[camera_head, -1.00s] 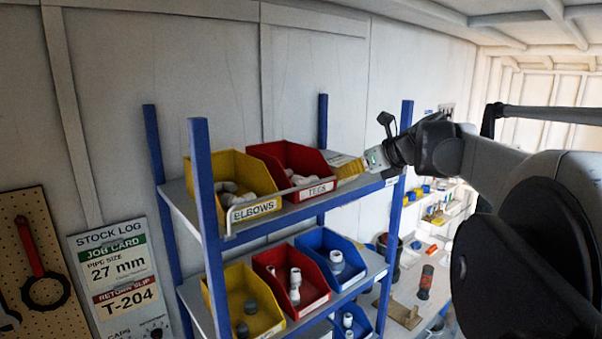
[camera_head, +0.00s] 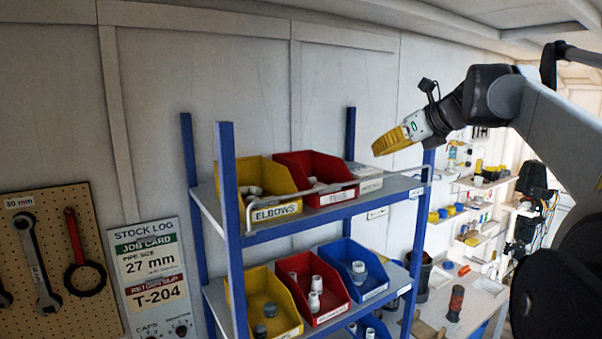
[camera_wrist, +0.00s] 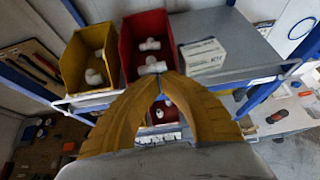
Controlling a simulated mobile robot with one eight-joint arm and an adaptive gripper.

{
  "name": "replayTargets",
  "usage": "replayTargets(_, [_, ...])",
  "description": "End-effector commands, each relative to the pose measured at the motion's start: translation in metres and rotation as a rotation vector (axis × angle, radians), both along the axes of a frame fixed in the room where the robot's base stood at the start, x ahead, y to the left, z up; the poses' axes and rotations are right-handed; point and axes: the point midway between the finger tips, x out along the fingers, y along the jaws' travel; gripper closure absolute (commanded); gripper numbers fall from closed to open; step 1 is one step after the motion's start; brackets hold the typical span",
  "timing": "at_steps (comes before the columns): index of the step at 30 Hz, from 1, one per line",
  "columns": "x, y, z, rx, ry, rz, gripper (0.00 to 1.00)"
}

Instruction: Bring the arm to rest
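My arm reaches in from the right in the head view. My gripper (camera_head: 392,141) has yellow fingers and is above the right part of the rack's top shelf, clear of the bins. In the wrist view my gripper (camera_wrist: 164,75) has its two curved fingers meeting at the tips, with nothing held between them. Beyond the fingers are a red bin (camera_wrist: 131,72) with white tees and a yellow bin (camera_wrist: 73,70) with white elbows. The gripper is apart from both.
The blue-posted rack (camera_head: 229,180) holds the yellow elbows bin (camera_head: 256,171), the red tees bin (camera_head: 307,163) and a white box (camera_wrist: 204,56) on top. More bins sit below. A workbench (camera_head: 470,310) stands right of the rack. Air above the top shelf is free.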

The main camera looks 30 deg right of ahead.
Motion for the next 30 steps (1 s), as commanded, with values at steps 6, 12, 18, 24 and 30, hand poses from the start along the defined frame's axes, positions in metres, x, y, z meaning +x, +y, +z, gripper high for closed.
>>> replayTargets(6, [0.002,0.002,0.003,0.007,-0.008,-0.003,1.0])
replayTargets(12, [0.037,0.048,0.044,0.255,-0.269,-0.161,1.0])
replayTargets(18, [0.025,0.096,0.056,1.028,-0.621,-0.548,1.0])
replayTargets(24, [-0.037,0.138,-0.077,1.829,-0.588,-1.046,1.0])
replayTargets(30, [-0.098,0.211,-0.216,2.24,-0.335,-1.515,1.0])
